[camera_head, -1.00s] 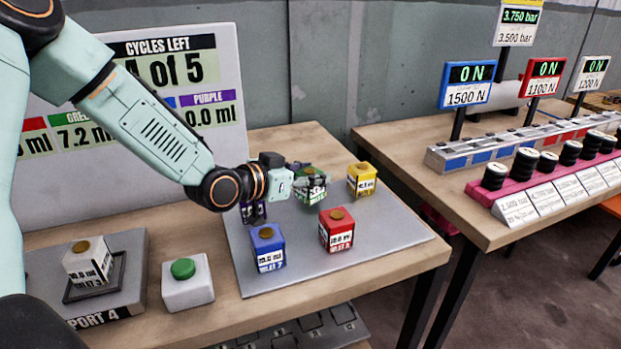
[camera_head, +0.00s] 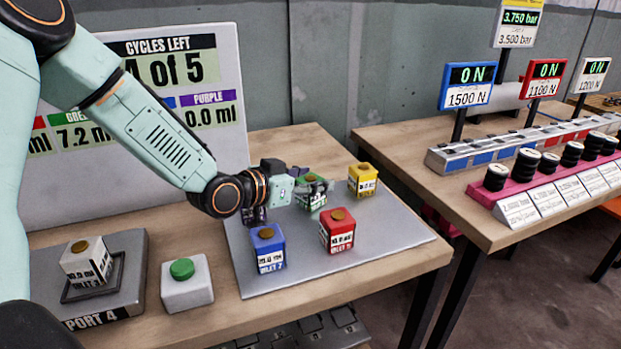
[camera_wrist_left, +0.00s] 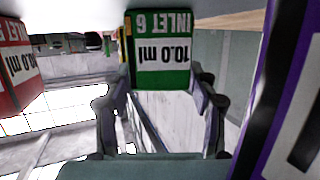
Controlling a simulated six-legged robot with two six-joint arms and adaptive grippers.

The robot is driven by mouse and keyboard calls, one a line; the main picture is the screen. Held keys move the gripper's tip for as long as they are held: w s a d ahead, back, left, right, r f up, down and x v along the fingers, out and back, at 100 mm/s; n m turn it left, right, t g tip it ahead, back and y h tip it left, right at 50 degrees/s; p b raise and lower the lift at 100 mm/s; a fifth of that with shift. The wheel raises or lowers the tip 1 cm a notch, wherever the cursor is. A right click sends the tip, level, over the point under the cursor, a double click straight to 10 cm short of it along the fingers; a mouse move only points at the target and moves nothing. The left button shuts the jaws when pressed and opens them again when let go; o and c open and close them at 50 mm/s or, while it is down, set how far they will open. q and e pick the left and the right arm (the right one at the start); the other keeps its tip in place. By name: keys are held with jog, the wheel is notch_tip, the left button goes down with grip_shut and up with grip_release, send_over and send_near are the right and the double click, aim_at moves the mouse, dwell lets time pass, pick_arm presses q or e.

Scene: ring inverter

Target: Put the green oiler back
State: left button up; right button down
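The green oiler (camera_head: 315,202) is upright at the back of the grey plate (camera_head: 345,250), between the purple and yellow oilers. My left gripper (camera_head: 316,184) reaches it from the left, with dark fingers around its upper part. In the left wrist view the green oiler (camera_wrist_left: 163,62), labelled INLET 6, sits between the two fingertips, which appear to press on its sides. Whether its base touches the plate is hard to tell. My right gripper is not in view.
Blue (camera_head: 268,250), red (camera_head: 338,231) and yellow (camera_head: 362,181) oilers stand close by on the plate. A purple oiler (camera_head: 254,215) is partly hidden under my left wrist. A white oiler (camera_head: 87,262) and a green button (camera_head: 182,269) are at the left.

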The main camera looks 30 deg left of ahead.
pick_arm(q)
jog(key=shift+o, duration=0.6)
jog(key=shift+r, duration=0.1)
